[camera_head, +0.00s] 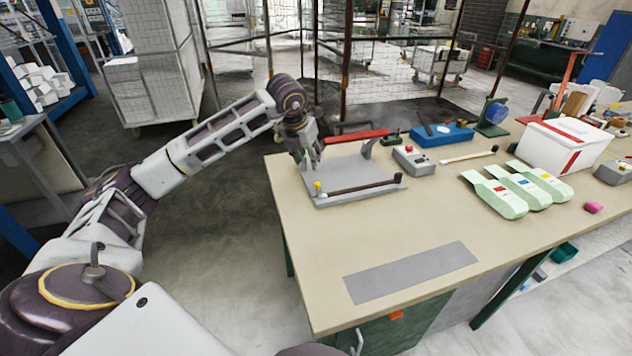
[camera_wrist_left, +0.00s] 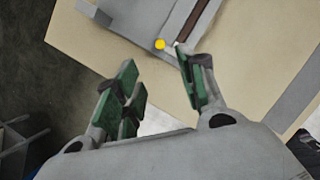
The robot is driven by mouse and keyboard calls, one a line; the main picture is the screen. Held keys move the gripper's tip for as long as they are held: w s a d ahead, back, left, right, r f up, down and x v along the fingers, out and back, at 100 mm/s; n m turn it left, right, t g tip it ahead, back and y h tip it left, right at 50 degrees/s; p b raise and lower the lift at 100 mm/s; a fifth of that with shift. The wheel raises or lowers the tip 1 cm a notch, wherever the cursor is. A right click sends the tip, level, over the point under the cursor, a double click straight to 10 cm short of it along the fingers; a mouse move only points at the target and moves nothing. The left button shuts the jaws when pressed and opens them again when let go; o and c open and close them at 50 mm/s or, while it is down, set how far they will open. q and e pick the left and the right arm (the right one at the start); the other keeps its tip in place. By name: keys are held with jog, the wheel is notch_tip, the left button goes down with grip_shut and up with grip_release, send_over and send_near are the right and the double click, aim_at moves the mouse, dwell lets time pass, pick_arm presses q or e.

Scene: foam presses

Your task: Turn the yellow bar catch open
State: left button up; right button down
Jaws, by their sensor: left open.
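The yellow bar catch (camera_head: 318,187) is a small yellow piece at the near left corner of a grey press plate (camera_head: 340,173), at the left end of a dark bar (camera_head: 360,186). In the left wrist view the yellow catch (camera_wrist_left: 160,44) shows as a round yellow top, beyond the fingertips and between their lines. My left gripper (camera_head: 309,160) hangs over the left part of the press, above and behind the catch. In the left wrist view its green-padded fingers (camera_wrist_left: 158,72) are open, with nothing between them. My right gripper is not in view.
A red bar (camera_head: 357,136) stands raised at the press's back. A grey box with a red button (camera_head: 414,160) is right of it. Several pale green pouches (camera_head: 510,190) and a white box with a red stripe (camera_head: 562,146) stand farther right. The table front is clear around a grey strip (camera_head: 410,272).

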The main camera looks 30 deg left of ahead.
aim_at(317, 183)
pick_arm(q)
jog(key=p+x, duration=0.1)
jog(key=x, duration=1.1)
jog(key=shift+f, duration=0.1)
jog(key=shift+w+f, duration=0.25)
jog(key=shift+f, duration=0.55)
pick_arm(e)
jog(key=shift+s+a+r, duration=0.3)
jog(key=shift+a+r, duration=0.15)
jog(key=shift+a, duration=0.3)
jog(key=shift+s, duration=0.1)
pick_arm(q)
jog(key=shift+c, duration=0.2)
